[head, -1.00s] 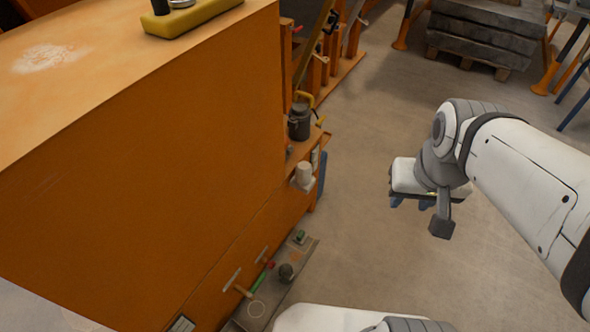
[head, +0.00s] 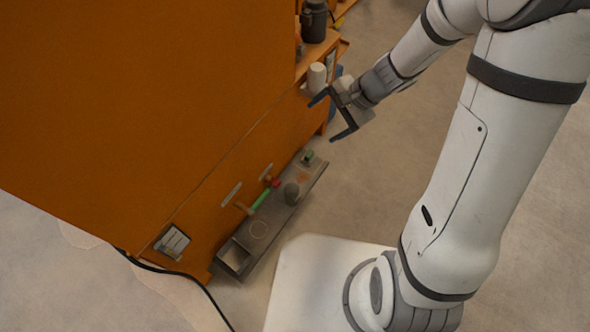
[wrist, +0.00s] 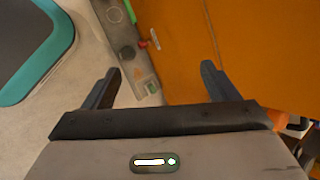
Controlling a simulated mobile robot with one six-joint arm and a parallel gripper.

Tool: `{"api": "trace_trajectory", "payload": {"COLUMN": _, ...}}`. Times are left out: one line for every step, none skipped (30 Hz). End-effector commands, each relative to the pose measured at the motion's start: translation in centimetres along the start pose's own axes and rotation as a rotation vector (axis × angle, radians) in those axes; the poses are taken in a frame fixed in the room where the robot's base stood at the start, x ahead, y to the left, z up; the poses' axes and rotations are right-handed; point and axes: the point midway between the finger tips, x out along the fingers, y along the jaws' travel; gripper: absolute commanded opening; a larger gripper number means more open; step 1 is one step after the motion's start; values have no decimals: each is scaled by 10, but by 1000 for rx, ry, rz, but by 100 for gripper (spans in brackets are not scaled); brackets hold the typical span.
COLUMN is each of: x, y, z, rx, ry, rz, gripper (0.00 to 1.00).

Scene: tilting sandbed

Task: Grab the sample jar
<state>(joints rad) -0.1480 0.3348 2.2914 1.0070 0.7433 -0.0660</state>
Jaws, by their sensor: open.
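No label marks the sample jar, so I cannot tell for sure which container it is. A larger dark canister (head: 314,20) and a white cup (head: 316,77) sit on the higher ledges. My gripper (head: 325,119) is open and empty, in front of the orange side near the white cup and above the low shelf. Its two spread fingers frame the wrist view (wrist: 160,69).
A black cable (head: 205,290) runs along the floor. The floor at right (head: 390,190) is clear.

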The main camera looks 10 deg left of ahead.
Motion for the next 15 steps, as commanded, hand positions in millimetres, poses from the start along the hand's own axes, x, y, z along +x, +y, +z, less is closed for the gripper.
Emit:
{"api": "trace_trajectory", "payload": {"x": 45, "y": 12, "z": -17, "rx": 71, "ry": -23, "rz": -8, "gripper": 81}}
{"api": "trace_trajectory", "payload": {"x": 64, "y": 14, "z": -25, "rx": 113, "ry": -31, "rz": -17, "gripper": 81}}
{"api": "trace_trajectory", "payload": {"x": 89, "y": 18, "z": -35, "rx": 171, "ry": -38, "rz": -28, "gripper": 81}}
{"api": "trace_trajectory", "payload": {"x": 108, "y": 22, "z": -42, "rx": 217, "ry": -43, "rz": -35, "gripper": 81}}
{"api": "trace_trajectory", "payload": {"x": 127, "y": 26, "z": -50, "rx": 262, "ry": -47, "rz": -40, "gripper": 81}}
{"api": "trace_trajectory", "payload": {"x": 153, "y": 34, "z": -60, "rx": 322, "ry": -50, "rz": -46, "gripper": 81}}
{"api": "trace_trajectory", "payload": {"x": 173, "y": 40, "z": -67, "rx": 368, "ry": -50, "rz": -49, "gripper": 81}}
{"api": "trace_trajectory", "payload": {"x": 192, "y": 46, "z": -75, "rx": 413, "ry": -49, "rz": -51, "gripper": 81}}
{"api": "trace_trajectory", "payload": {"x": 218, "y": 57, "z": -84, "rx": 474, "ry": -47, "rz": -52, "gripper": 81}}
{"api": "trace_trajectory", "payload": {"x": 238, "y": 65, "z": -91, "rx": 519, "ry": -44, "rz": -51, "gripper": 81}}
{"api": "trace_trajectory", "payload": {"x": 256, "y": 73, "z": -98, "rx": 562, "ry": -38, "rz": -50, "gripper": 81}}
{"api": "trace_trajectory", "payload": {"x": 279, "y": 85, "z": -106, "rx": 619, "ry": -30, "rz": -48, "gripper": 81}}
{"api": "trace_trajectory", "payload": {"x": 296, "y": 94, "z": -111, "rx": 659, "ry": -24, "rz": -45, "gripper": 81}}
{"api": "trace_trajectory", "payload": {"x": 311, "y": 103, "z": -116, "rx": 697, "ry": -16, "rz": -43, "gripper": 81}}
{"api": "trace_trajectory", "payload": {"x": 330, "y": 115, "z": -122, "rx": 743, "ry": -5, "rz": -38, "gripper": 81}}
